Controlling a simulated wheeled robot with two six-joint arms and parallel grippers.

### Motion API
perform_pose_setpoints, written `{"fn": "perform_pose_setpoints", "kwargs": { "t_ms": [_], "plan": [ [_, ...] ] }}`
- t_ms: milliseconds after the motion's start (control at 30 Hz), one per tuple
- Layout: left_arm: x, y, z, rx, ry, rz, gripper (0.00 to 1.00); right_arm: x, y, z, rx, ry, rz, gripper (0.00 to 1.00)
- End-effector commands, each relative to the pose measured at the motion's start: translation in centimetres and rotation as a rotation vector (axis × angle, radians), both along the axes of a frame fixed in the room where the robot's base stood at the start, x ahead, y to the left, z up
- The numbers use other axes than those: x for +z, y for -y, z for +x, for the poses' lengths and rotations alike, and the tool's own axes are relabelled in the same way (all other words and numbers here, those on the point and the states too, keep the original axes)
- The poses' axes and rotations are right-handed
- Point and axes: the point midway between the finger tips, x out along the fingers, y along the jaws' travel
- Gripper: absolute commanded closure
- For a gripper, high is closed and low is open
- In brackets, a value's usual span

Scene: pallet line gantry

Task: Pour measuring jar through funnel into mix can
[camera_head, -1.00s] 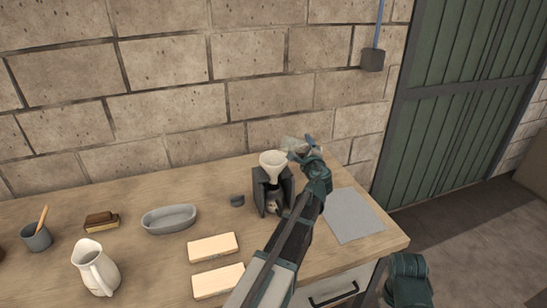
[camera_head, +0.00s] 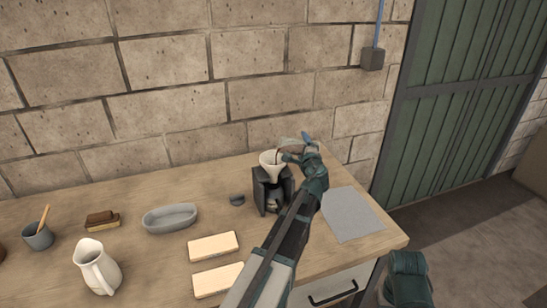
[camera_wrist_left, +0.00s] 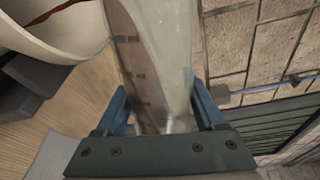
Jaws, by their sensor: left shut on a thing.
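My left gripper (camera_head: 297,146) is shut on the clear measuring jar (camera_head: 290,148), beside and above the white funnel (camera_head: 271,171). The jar is tipped to the left with its mouth over the funnel; a thin dark streak shows at the mouth. In the left wrist view the jar (camera_wrist_left: 160,50) stands between the blue fingers with brown liquid inside, and the funnel's pale rim (camera_wrist_left: 70,35) is close by. The funnel sits in a dark stand (camera_head: 260,190). A metallic can, apparently the mix can (camera_head: 272,204), shows partly inside it.
A small dark cap (camera_head: 237,199) lies left of the stand. A grey oval dish (camera_head: 170,217), two pale blocks (camera_head: 213,246), a white pitcher (camera_head: 97,268), a brush (camera_head: 102,219) and a grey cup (camera_head: 38,237) are farther left. A grey mat (camera_head: 350,215) lies clear at right.

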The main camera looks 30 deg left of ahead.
Motion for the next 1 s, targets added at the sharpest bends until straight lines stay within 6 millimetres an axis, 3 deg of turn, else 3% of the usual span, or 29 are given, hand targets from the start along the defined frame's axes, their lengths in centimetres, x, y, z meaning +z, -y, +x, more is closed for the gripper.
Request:
{"fn": "perform_pose_setpoints", "kwargs": {
  "t_ms": [1000],
  "plan": [
    [0.54,-0.71,-0.53,0.001,0.033,-0.047,0.99,0.55,0.00,0.00,0.000,0.000,0.000,0.50]
  ]
}}
